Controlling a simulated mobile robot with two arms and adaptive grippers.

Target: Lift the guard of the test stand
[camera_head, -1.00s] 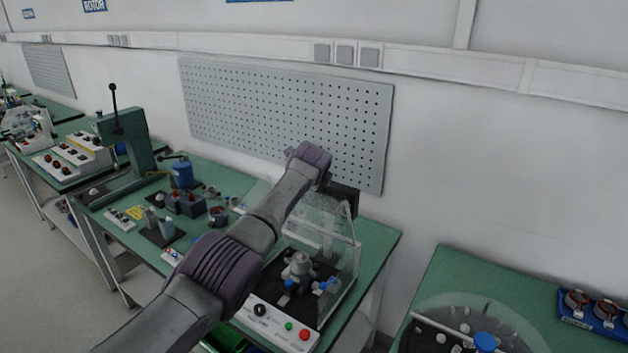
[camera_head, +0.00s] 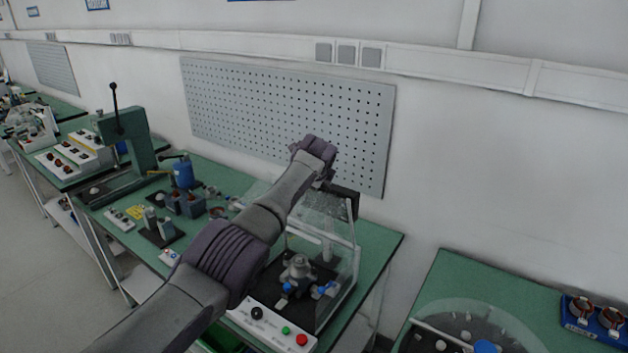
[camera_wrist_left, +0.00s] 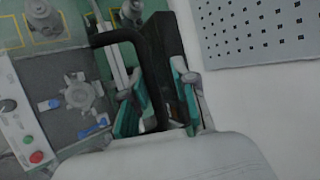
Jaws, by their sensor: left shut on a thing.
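The test stand has a white front panel (camera_head: 272,328) with a black knob and green and red buttons. Its clear guard (camera_head: 347,268) stands around the grey fixture (camera_head: 298,268) with blue clamps, which also shows in the left wrist view (camera_wrist_left: 80,95). A black handle (camera_head: 347,203) is at the guard's upper back. In the left wrist view, my left gripper (camera_wrist_left: 158,100) has teal fingers on both sides of the black handle (camera_wrist_left: 150,70) and is shut on it. In the head view my arm hides most of this grip. My right gripper is in neither view.
A grey pegboard (camera_head: 290,115) hangs on the wall close behind my left wrist. A green press (camera_head: 125,140) and small parts stand on the bench to the left. Another green table (camera_head: 455,275) with a round clear cover is at the right, beyond a gap.

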